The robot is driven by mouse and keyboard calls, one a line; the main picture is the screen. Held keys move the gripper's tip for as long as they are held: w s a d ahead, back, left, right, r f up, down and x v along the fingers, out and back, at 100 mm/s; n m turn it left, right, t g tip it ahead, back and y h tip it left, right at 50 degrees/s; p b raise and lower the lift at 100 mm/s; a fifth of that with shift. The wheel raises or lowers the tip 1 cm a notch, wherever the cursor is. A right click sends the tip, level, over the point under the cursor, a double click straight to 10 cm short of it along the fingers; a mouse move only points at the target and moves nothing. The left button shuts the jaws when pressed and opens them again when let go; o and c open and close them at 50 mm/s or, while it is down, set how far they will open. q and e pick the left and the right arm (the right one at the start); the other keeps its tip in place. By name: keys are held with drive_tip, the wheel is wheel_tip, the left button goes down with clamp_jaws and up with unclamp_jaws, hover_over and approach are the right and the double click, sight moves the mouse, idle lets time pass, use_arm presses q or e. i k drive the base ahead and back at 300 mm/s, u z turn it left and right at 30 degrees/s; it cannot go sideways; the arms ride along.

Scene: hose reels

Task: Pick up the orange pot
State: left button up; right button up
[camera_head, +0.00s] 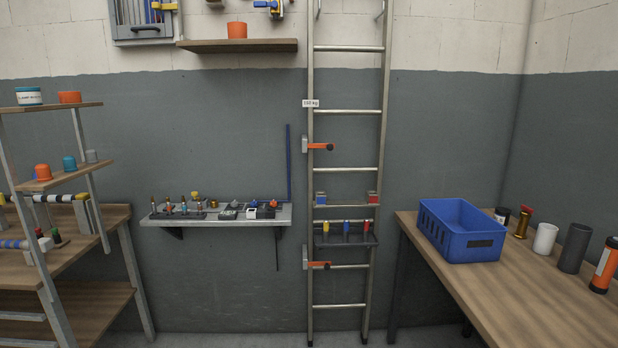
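Three orange pot-like vessels are in view. One orange pot (237,30) stands on the wooden wall shelf (270,46) at the top. A wider orange pot (69,97) stands on the top board of the left rack, beside a labelled teal-and-white tin (29,96). A small orange cup-like one (43,173) sits on the rack's middle board, apparently upside down. I cannot tell which one the task names. Neither of my grippers is in view.
A left rack (50,106) stands beside a wooden bench (85,305). A ladder (347,112) leans on the wall. The right table (520,300) holds a blue crate (461,230) and several cylinders. A small wall shelf (160,220) holds tools. The table's front is clear.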

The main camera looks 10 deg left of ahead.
sight(236, 30)
drive_tip(key=u, duration=0.15)
drive_tip(key=i, duration=1.6)
drive_tip(key=u, duration=0.15)
